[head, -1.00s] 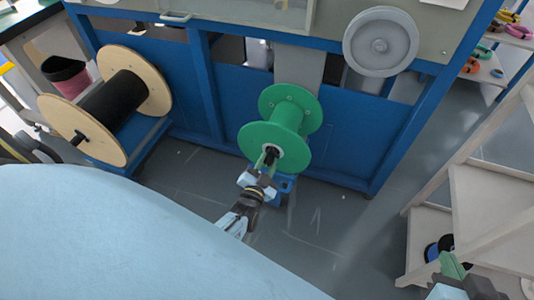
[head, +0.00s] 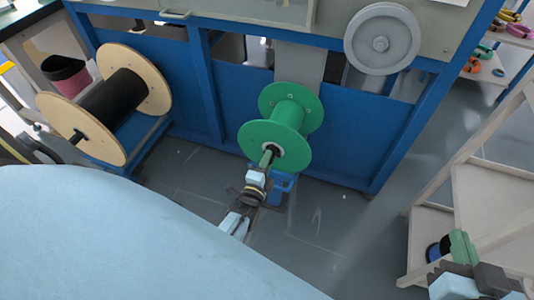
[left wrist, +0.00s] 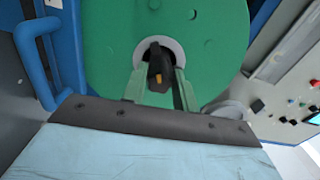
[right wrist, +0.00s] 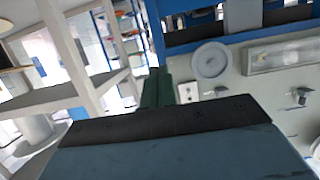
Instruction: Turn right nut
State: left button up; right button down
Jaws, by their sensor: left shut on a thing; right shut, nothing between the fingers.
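The green spool (head: 290,115) is mounted at the front of the blue machine. In the left wrist view its green disc (left wrist: 110,45) fills the top, with a pale ring around a black nut (left wrist: 160,65) that has an orange mark. My left gripper (head: 267,158) is at the spool's centre; its green fingers stand on either side of the nut and are shut on it. The fingers hide part of the nut in the head view. My right gripper (head: 460,242) is shut and empty at the lower right, far from the spool; its fingers meet in the right wrist view (right wrist: 157,88).
A wooden-sided spool of black cable (head: 110,105) stands at the left on a blue stand. A grey wheel (head: 382,40) is on the machine above right. A pale shelf rack (head: 490,200) is close to my right gripper. The floor between is clear.

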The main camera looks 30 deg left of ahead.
pick_arm(q)
jog(key=m+b, duration=0.3)
jog(key=m, duration=0.7)
pick_arm(e)
notch_tip(320, 180, up, 12)
jog(key=a+t+y, duration=0.1)
jog(key=t+y, duration=0.2)
jog(key=t, duration=0.5)
jog(key=shift+s+a, duration=0.4)
jog(key=shift+s, duration=0.05)
pick_arm(q)
jog(key=shift+m, duration=0.3)
pick_arm(e)
jog(key=shift+s+t, duration=0.1)
jog(key=shift+t, duration=0.2)
pick_arm(q)
jog(key=o, duration=1)
jog(key=shift+c, duration=0.2)
jog(key=shift+s, duration=0.1)
